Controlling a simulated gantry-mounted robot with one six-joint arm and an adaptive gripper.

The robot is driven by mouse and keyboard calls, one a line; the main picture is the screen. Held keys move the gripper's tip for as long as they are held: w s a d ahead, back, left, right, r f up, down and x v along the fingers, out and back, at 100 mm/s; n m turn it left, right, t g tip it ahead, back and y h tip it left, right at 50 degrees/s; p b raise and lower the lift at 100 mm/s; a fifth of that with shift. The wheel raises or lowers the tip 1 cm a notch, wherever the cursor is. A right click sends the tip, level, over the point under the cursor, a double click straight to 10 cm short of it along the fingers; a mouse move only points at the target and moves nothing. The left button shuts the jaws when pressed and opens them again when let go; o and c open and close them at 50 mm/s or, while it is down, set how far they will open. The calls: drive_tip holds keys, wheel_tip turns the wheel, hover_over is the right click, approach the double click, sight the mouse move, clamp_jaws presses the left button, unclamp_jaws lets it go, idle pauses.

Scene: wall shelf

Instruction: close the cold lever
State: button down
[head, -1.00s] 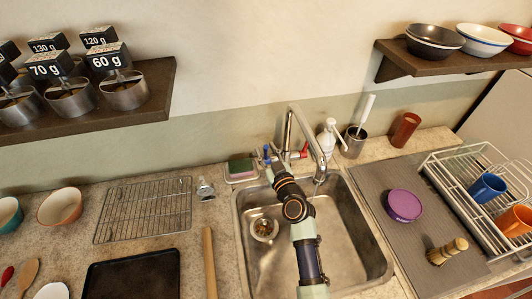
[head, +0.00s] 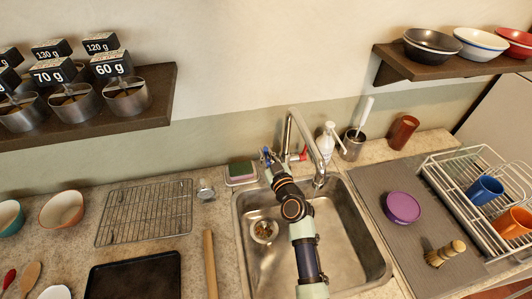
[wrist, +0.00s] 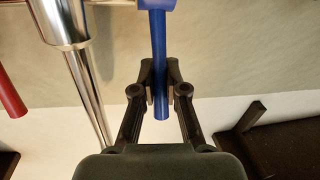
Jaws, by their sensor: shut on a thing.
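The blue cold lever (wrist: 158,45) hangs down from the left-to-right tap body in the wrist view, with its round blue base at the top. My gripper (wrist: 160,82) has its two dark fingers on either side of the lever's lower part, shut on it. The lever's tip shows just below the fingertips. In the head view the blue lever (head: 266,153) is small and partly hidden by my gripper (head: 270,161), at the left of the chrome faucet (head: 291,132).
The red lever (head: 302,154) is on the faucet's other side. A sponge (head: 241,169) sits left of the gripper. A white soap bottle (head: 326,142) and a brush holder (head: 353,144) stand to the right.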

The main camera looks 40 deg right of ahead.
drive_tip(key=p, duration=0.1)
drive_tip(key=r+g+p, duration=0.1)
drive_tip(key=p, duration=0.1)
drive_tip(key=shift+w+d+r+y, duration=0.1)
drive_tip(key=shift+w+d+y, duration=0.1)
drive_tip(key=shift+w+y, duration=0.2)
drive_tip(key=shift+w+d+f+g+p, duration=0.2)
drive_tip(key=shift+f+g+p, duration=0.15)
drive_tip(key=shift+p, duration=0.45)
drive_tip(key=shift+f, duration=0.2)
drive_tip(key=shift+a, duration=0.1)
drive_tip(key=c, duration=1.2)
unclamp_jaws()
drive_tip(key=shift+s+r, duration=0.1)
